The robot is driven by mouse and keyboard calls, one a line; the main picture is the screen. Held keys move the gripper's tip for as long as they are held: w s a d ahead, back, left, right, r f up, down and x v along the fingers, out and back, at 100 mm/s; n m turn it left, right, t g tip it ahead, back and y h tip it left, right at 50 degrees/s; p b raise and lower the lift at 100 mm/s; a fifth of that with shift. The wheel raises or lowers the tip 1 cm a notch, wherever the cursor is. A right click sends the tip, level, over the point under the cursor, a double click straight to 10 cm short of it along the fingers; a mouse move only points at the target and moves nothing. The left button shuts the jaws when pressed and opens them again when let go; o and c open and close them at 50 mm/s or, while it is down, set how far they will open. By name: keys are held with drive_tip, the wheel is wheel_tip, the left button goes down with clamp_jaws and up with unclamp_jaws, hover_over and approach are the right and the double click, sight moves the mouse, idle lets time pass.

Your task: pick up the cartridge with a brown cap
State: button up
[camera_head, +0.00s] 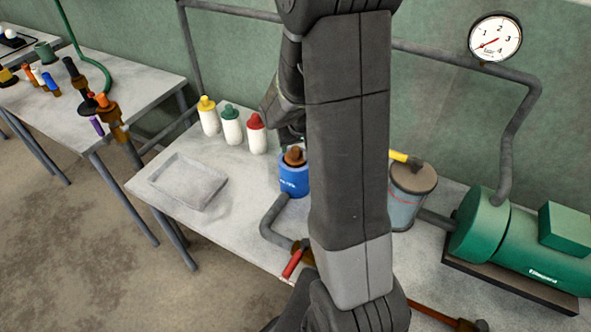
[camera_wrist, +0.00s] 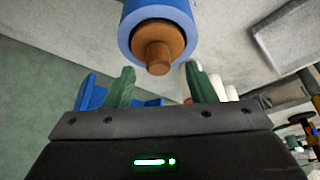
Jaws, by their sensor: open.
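The cartridge's brown cap (camera_head: 294,157) shows at the top of a blue cylindrical holder (camera_head: 294,182) on the table; the cartridge's body is hidden inside it. In the wrist view the brown cap (camera_wrist: 158,52) points toward my gripper, with the blue rim (camera_wrist: 184,22) around it. My gripper (camera_wrist: 160,84) is open and empty. Its two fingers lie on either side below the cap in that view, and the cap appears just beyond the fingertips, with no contact visible. In the head view my gripper is mostly hidden behind my arm, just above the holder.
White cartridges with yellow (camera_head: 207,115), green (camera_head: 231,125) and red (camera_head: 256,133) caps stand left of the holder. A grey tray (camera_head: 188,182) lies farther left. A lidded bucket (camera_head: 412,195) and green motor (camera_head: 520,245) stand right. A bent pipe (camera_head: 268,225) runs from the holder.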

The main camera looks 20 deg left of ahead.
sight(296, 149)
drive_tip(key=shift+x, duration=1.55)
drive_tip(key=shift+d, duration=0.1)
drive_tip(key=shift+c, duration=0.2)
clamp_jaws()
